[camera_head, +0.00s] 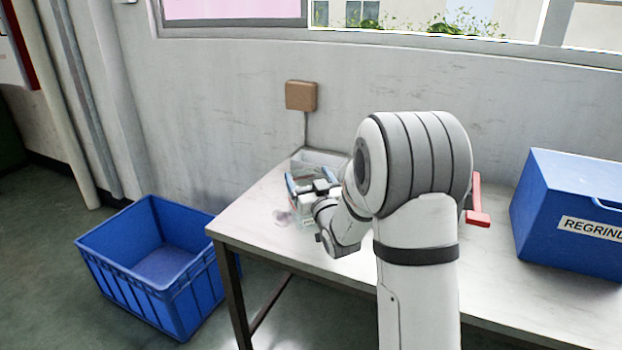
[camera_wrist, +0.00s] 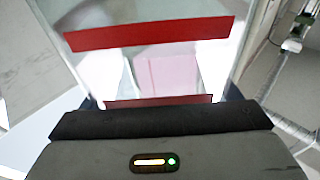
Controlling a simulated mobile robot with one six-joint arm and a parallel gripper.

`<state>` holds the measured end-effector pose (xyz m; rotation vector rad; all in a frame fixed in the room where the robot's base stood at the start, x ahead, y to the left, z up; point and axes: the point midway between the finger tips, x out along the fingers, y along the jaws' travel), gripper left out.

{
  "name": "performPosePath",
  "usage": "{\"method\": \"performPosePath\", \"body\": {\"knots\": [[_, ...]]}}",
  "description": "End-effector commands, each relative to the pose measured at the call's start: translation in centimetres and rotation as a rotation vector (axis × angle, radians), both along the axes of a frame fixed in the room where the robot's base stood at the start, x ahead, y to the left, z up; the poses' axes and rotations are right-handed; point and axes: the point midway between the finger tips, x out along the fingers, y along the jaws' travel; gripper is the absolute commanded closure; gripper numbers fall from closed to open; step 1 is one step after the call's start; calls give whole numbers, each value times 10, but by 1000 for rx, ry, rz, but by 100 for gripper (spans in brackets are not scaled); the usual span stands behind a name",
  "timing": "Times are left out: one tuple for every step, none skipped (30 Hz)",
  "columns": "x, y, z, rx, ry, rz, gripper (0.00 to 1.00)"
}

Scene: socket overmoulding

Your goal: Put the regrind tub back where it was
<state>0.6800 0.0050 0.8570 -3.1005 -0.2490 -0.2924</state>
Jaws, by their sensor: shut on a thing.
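My gripper (camera_head: 312,186) is at the left end of the table, shut on a clear tub (camera_head: 302,211). My forearm and wrist hide part of the tub in the head view. In the wrist view the clear tub (camera_wrist: 150,33) fills the top middle, with red bands across it and pale, pinkish areas showing through. Whether its base touches the table I cannot tell. A blue box (camera_head: 570,205) whose label begins "REGRIND" stands at the right on the table.
The pale table (camera_head: 258,215) runs along the wall. A white tray (camera_head: 325,158) is close behind the held tub. A red part (camera_head: 477,204) shows beside my arm. An empty-looking blue crate (camera_head: 150,262) stands on the floor at the left. A brown wall box (camera_head: 301,96) hangs above.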

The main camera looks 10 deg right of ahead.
Motion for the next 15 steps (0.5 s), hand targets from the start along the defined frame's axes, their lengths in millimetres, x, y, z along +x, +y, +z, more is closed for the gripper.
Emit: {"method": "performPosePath", "body": {"knots": [[0,0,-2,0,-1,0,88],[0,0,-2,0,-1,0,88],[0,0,-3,0,-1,0,88],[0,0,-3,0,-1,0,88],[0,0,-4,0,-1,0,88],[0,0,-4,0,-1,-1,88],[0,0,-5,0,-1,-1,88],[0,-1,-5,0,-1,-1,88],[0,-1,-6,0,-1,-1,88],[0,-1,-6,0,-1,-1,88],[0,-1,-7,0,-1,-1,88],[0,-1,-8,0,-1,-1,88],[0,-1,-8,0,-1,-1,88],[0,-1,-8,0,-1,-1,88],[0,-1,-9,0,-1,-1,88]]}}
